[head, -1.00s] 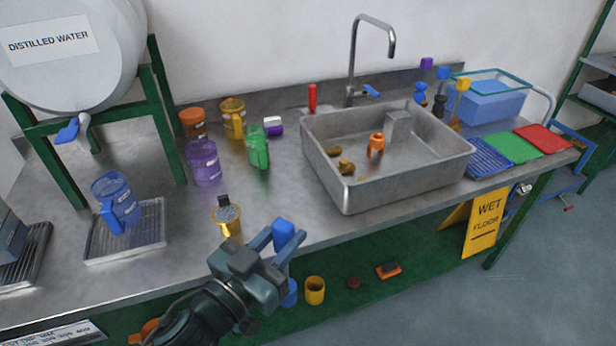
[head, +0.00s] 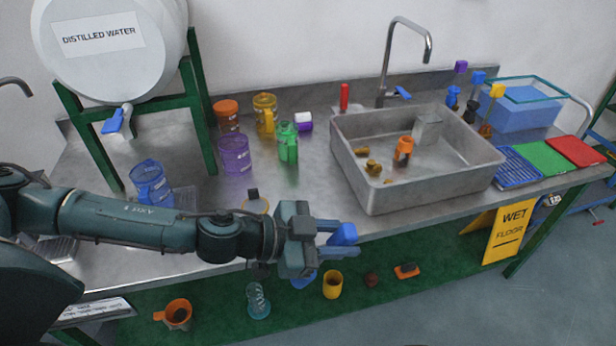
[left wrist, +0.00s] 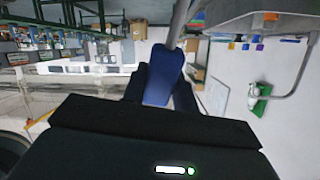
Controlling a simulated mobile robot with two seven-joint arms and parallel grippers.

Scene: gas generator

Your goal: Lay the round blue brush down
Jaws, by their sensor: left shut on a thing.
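My left gripper (head: 328,236) is in front of the bench's front edge, below the sink in the picture. It is shut on the round blue brush (head: 345,234), of which only a blue end shows past the fingers. In the left wrist view the brush's blue part (left wrist: 163,78) stands between the two dark fingers. My right gripper is not in view.
The metal sink (head: 365,190) holds an orange bottle (head: 403,148). Blue, green (head: 541,158) and red mats lie to its right. Coloured jugs, a purple one (head: 235,154) among them, stand left of it. A yellow cup (head: 332,285) sits on the green lower shelf.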

